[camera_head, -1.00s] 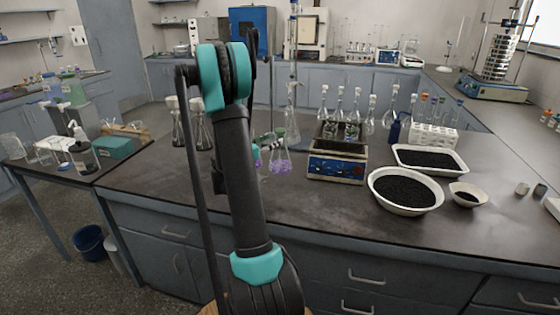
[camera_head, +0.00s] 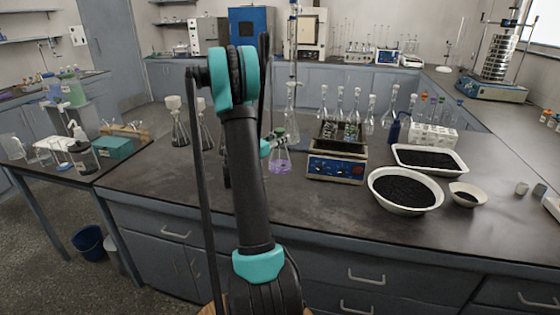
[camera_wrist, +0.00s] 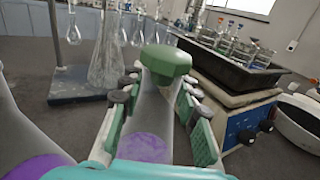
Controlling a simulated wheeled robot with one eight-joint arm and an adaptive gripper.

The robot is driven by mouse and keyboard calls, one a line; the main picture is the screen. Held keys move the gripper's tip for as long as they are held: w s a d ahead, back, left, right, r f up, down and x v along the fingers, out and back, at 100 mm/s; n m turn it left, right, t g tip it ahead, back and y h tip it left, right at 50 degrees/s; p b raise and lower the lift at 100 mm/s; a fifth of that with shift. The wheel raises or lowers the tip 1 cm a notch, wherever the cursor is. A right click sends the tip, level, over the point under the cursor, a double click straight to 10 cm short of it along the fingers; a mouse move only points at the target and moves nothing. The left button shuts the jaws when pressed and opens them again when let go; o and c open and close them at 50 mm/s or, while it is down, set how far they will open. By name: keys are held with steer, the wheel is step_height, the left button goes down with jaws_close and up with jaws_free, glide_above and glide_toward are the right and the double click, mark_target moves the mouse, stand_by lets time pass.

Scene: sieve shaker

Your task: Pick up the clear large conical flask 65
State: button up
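A clear conical flask with a green stopper and purple liquid (camera_wrist: 150,125) stands upright between the two fingers of my gripper (camera_wrist: 160,95) in the wrist view. The fingers with green pads are spread on either side of it; firm contact does not show. In the head view this flask (camera_head: 280,158) shows just right of my arm, which hides most of my gripper. A second flask with purple liquid (camera_wrist: 25,140) is at the left edge of the wrist view. A larger clear conical flask (camera_wrist: 108,55) stands farther back on a stand base. No number label is readable.
A sieve shaker-like box with a blue front (camera_head: 336,167) stands close right of the flask. White trays of black grains (camera_head: 405,208) lie farther right. The front of the bench is clear.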

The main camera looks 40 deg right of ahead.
jaws_close()
steer(key=shift+r, duration=0.15)
step_height(320, 180, up, 25)
stand_by(2.1)
